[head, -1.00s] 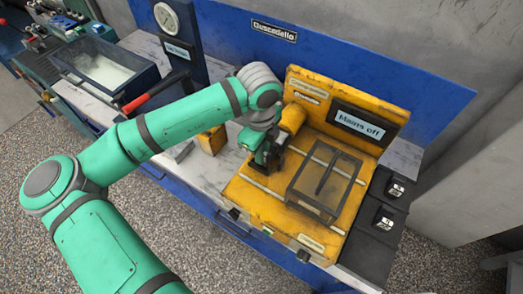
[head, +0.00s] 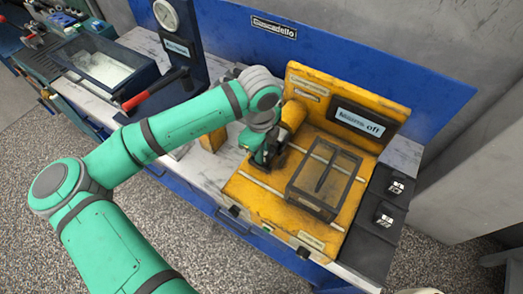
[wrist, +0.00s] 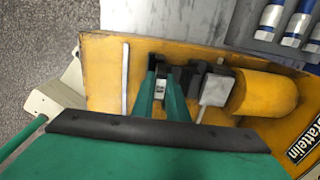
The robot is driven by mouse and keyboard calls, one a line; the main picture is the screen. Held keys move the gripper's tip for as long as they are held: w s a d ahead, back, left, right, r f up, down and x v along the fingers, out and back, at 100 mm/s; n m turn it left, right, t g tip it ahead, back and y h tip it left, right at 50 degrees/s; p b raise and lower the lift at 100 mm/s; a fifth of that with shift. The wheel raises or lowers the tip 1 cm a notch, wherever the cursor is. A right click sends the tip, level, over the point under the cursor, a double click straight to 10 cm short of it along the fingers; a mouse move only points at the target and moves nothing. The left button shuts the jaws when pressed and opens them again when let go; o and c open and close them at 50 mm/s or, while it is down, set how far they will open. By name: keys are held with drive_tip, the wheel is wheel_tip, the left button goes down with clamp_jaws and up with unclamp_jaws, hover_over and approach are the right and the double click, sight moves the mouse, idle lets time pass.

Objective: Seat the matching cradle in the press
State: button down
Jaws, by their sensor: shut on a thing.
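My gripper (head: 262,155) is low over the left part of the yellow bench unit, beside its yellow cylinder. In the wrist view the green fingers of my gripper (wrist: 160,95) are shut on a small grey part (wrist: 159,89). Dark blocks (wrist: 186,76) sit right beside the fingers; I cannot tell whether they belong to the held part. The dark blue column with a round gauge (head: 190,45) and a red handle (head: 146,94), which looks like the press, stands at the back left. I cannot make out a cradle for certain.
The yellow unit (head: 240,195) carries a clear-lidded box (head: 326,180), an upright "Mains off" panel (head: 360,121) and a yellow cylinder (wrist: 265,94). Black switch boxes (head: 385,215) stand at its right. Silver-and-blue fittings (wrist: 270,20) lie on a grey surface.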

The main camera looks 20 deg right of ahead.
drive_tip(key=shift+f, duration=0.2)
drive_tip(key=c, duration=1.7)
unclamp_jaws()
drive_tip(key=shift+o, duration=0.2)
drive_tip(key=r, duration=1)
drive_tip(key=shift+s+a+r, duration=0.15)
drive_tip(key=shift+a+r, duration=0.1)
drive_tip(key=shift+r, duration=0.15)
drive_tip(key=shift+a, duration=0.1)
